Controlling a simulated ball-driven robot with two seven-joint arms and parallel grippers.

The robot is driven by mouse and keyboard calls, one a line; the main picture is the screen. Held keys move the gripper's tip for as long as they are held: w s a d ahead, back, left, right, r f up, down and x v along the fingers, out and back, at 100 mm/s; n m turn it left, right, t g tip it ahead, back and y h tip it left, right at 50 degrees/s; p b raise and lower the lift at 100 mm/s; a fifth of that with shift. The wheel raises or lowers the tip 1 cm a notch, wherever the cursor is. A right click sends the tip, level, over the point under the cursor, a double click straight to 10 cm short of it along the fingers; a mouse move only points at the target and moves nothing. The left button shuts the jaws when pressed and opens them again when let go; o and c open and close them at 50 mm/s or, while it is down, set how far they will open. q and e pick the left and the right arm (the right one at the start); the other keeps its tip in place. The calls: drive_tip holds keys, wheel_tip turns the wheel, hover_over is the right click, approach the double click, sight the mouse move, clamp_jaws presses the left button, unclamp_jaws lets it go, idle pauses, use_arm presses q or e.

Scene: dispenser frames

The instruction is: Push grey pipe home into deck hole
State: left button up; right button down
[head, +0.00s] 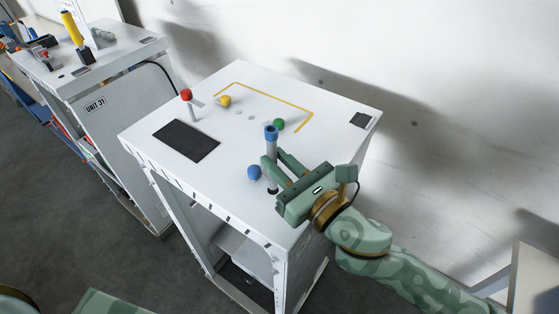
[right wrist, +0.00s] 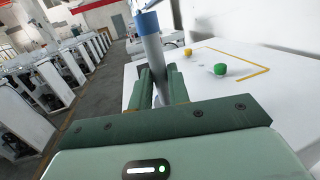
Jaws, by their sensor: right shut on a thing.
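The grey pipe (head: 271,148) has a blue top end and stands about upright over the near right part of the white deck (head: 232,150). My right gripper (head: 275,159) is shut on the pipe from the right. In the right wrist view the grey pipe (right wrist: 153,52) rises between the two green fingers (right wrist: 160,84), slightly tilted in the picture. The pipe's lower end shows just below the fingers, close to the deck. I cannot see the deck hole or tell whether the pipe's end is inside it. My left gripper is not in view.
A blue ball knob (head: 254,172) sits just left of the pipe, and a green one (head: 278,125) just behind it. A yellow knob (head: 225,101) and a red knob (head: 186,95) stand farther back. A black pad (head: 187,141) lies at left. Another cabinet (head: 120,100) stands left.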

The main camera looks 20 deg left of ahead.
drive_tip(key=shift+p, duration=0.4)
idle(0.6)
drive_tip(key=shift+f+b, duration=2.05)
drive_tip(key=shift+f, duration=0.5)
drive_tip(key=c, duration=1.3)
unclamp_jaws()
drive_tip(key=shift+o, duration=0.2)
drive_tip(key=shift+f, duration=0.1)
drive_tip(key=shift+f, duration=0.1)
drive_tip(key=shift+s+d+f, duration=0.1)
drive_tip(key=shift+s+d, duration=0.15)
drive_tip(key=shift+d, duration=0.05)
drive_tip(key=r+b+v, duration=0.1)
drive_tip(key=b+v, duration=0.2)
drive_tip(key=v, duration=1.2)
drive_tip(key=shift+s+d+f, duration=0.15)
drive_tip(key=shift+s+d, duration=0.05)
drive_tip(key=shift+d, duration=0.05)
